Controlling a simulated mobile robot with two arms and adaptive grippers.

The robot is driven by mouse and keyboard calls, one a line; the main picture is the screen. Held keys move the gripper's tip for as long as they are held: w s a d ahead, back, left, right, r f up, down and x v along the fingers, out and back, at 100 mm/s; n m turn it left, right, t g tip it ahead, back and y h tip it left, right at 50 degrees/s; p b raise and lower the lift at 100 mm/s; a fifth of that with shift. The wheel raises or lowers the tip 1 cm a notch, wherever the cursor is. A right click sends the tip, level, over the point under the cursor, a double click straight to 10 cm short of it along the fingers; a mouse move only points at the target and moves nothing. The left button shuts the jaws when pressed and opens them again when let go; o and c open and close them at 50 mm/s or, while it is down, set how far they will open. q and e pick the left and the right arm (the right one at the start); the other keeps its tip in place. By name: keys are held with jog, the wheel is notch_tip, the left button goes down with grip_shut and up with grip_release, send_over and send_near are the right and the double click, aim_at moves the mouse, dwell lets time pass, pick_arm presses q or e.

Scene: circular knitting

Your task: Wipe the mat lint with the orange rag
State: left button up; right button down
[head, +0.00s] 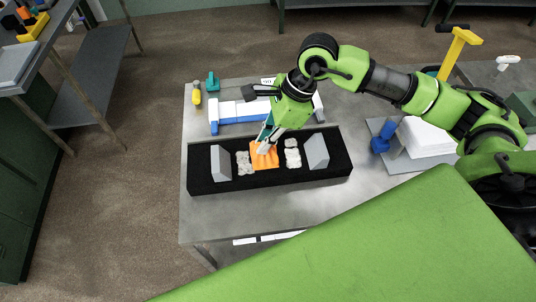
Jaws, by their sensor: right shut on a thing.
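The black mat (270,182) lies on the grey metal table. The orange rag (262,160) is on the middle of the mat. My right gripper (264,148) points down at the rag and is shut on it. Pale lint patches lie on both sides of the rag, one patch (244,163) to the left and one (292,154) to the right. Two grey wedge blocks stand on the mat, a left one (221,163) and a right one (316,152). The rag's upper part is partly hidden by the gripper. My left gripper is out of view.
A blue and white rack (235,115) stands just behind the mat. A yellow bottle (197,94) and a teal item (213,81) stand at the back left. A white stack (425,138) and a blue object (384,136) sit to the right. The table's front-left area is clear.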

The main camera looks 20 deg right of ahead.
jog(key=shift+w+a+f+b, duration=0.1)
jog(key=shift+w+a+b, duration=0.1)
jog(key=shift+a, duration=0.4)
jog(key=shift+w+a+r+b, duration=0.15)
jog(key=shift+a+b, duration=0.1)
jog(key=shift+a, duration=0.35)
jog(key=shift+w+a+f+b, duration=0.15)
jog(key=shift+w+a+b, duration=0.05)
jog(key=shift+a, duration=0.4)
jog(key=shift+s+d+f, duration=0.1)
jog(key=shift+d+f, duration=0.05)
jog(key=shift+d, duration=0.35)
jog(key=d, duration=0.1)
jog(key=s+d+b, duration=0.1)
jog(key=d, duration=0.1)
jog(key=shift+d, duration=0.25)
jog(key=shift+s+d+r, duration=0.1)
jog(key=shift+d+r, duration=0.1)
jog(key=d+b, duration=0.1)
jog(key=d, duration=0.1)
jog(key=s+d+b, duration=0.1)
jog(key=d, duration=0.1)
jog(key=shift+f, duration=0.15)
jog(key=shift+s+d+b, duration=0.15)
jog(key=shift+d+b, duration=0.15)
